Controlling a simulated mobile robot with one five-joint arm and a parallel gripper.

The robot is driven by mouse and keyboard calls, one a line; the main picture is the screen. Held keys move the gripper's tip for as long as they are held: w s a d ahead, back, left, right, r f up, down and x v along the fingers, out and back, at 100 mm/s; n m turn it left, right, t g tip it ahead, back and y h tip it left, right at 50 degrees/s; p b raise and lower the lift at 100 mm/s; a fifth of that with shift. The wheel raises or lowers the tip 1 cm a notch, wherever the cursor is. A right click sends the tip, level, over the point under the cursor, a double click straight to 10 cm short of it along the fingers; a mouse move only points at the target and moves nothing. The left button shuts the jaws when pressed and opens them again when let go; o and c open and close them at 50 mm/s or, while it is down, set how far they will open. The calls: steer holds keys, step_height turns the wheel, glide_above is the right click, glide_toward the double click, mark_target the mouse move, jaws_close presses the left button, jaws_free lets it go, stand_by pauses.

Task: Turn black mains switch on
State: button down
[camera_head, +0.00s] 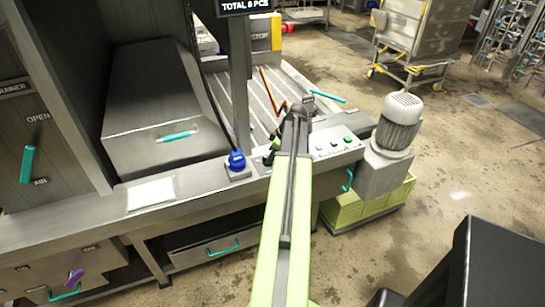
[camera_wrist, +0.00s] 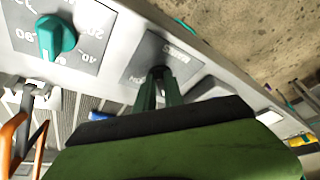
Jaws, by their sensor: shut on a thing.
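The mains switch (camera_wrist: 159,71) is a small dark knob on a grey label plate (camera_wrist: 181,57) with upside-down lettering in the wrist view. Most of it is hidden by my gripper (camera_wrist: 160,84), whose two dark green fingers are closed around it. The switch cannot be made out there. I cannot tell which way it is turned.
A teal dial (camera_wrist: 56,38) sits beside the switch plate in the wrist view. In the head view a blue knob (camera_head: 237,160) is left of my gripper, and small buttons (camera_head: 334,142) are right. A grey motor (camera_head: 399,122) stands at the ledge's right end.

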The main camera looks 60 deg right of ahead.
steer(key=shift+d, duration=0.1)
steer(key=shift+a+m, duration=0.2)
steer(key=shift+m, duration=0.1)
steer(key=m, duration=0.1)
steer(key=m+h, duration=0.1)
steer(key=shift+a+m, duration=0.3)
steer(key=shift+m, duration=0.1)
steer(key=m, duration=0.1)
steer(key=m+h, duration=0.1)
steer(key=m, duration=0.1)
steer(key=m+h, duration=0.1)
steer(key=m, duration=0.1)
steer(key=shift+w+a+g, duration=0.15)
steer(key=shift+a+g, duration=0.15)
steer(key=shift+a, duration=0.05)
steer(key=m, duration=0.1)
steer(key=m+g+h, duration=0.1)
steer(key=m, duration=0.2)
steer(key=shift+w+a+m+h, duration=0.15)
steer(key=shift+w+m+h, duration=0.15)
steer(key=shift+m, duration=0.1)
steer(key=m, duration=0.1)
steer(key=m+g, duration=0.1)
steer(key=m, duration=0.1)
steer(key=m+g, duration=0.1)
steer(key=shift+w+a+m+h, duration=0.1)
steer(key=shift+w+m+h, duration=0.2)
steer(key=shift+m, duration=0.1)
